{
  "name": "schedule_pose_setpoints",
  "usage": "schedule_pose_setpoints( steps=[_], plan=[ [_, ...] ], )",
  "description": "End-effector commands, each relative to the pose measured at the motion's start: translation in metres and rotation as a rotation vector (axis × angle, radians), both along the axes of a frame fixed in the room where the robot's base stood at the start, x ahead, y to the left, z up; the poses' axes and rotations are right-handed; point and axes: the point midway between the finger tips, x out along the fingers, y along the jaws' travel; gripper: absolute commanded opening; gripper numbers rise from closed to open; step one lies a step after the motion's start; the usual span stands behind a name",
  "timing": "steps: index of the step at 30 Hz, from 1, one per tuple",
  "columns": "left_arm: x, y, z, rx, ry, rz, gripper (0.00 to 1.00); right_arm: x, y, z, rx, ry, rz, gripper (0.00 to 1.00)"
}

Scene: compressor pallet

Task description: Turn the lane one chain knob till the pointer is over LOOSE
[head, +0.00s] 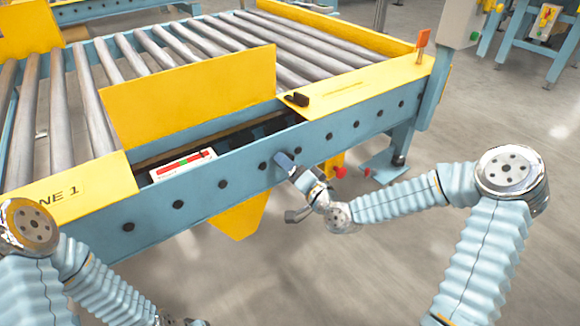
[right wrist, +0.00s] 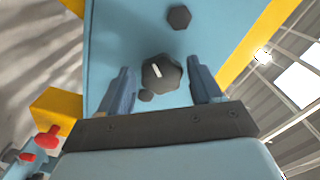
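A dark faceted knob with a white pointer line (right wrist: 162,72) sits on the blue side rail in the right wrist view. The line slants from upper left to lower right. My right gripper (right wrist: 159,82) is open, one finger on either side of the knob; I cannot tell whether either touches it. In the head view my right gripper (head: 291,168) is against the rail's front face and hides the knob. No LOOSE mark is readable. A white plate with red and green marks (head: 183,166) is on the conveyor behind the rail. My left gripper (head: 178,320) barely shows at the bottom edge.
The blue rail (head: 225,180) carries several dark bolts. A yellow plate ending in "NE 1" (head: 75,192) is at left. A yellow upright panel (head: 195,95) stands over the rollers. Below the rail are a yellow bracket with red buttons (head: 338,168) and open floor.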

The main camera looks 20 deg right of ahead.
Motion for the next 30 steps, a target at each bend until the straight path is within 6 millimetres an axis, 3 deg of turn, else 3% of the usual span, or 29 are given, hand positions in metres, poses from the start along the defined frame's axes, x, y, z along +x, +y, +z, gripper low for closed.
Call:
schedule_pose_setpoints(
  steps=[2,14,17,23,25,30],
  plan=[
    [0.000,0.000,0.000,0.000,0.000,0.000,0.40,0.000,0.000,0.000,0.000,0.000,-0.001,0.77],
    [0.000,0.000,0.002,0.000,0.000,0.000,0.40,-0.008,-0.004,0.001,-0.001,-0.001,-0.003,0.77],
    [0.000,0.000,0.005,0.000,0.001,0.000,0.40,-0.025,-0.011,0.002,-0.001,0.001,-0.004,0.77],
    [0.000,0.000,0.013,0.000,0.002,-0.002,0.40,-0.076,-0.030,0.002,-0.003,0.002,-0.005,0.77],
    [-0.001,0.000,0.033,0.001,0.003,-0.002,0.40,-0.079,-0.032,0.011,0.005,0.001,-0.004,0.77],
    [-0.001,0.001,0.066,0.004,0.000,-0.001,0.40,-0.084,-0.038,0.012,0.005,0.000,-0.007,0.77]
  ],
)
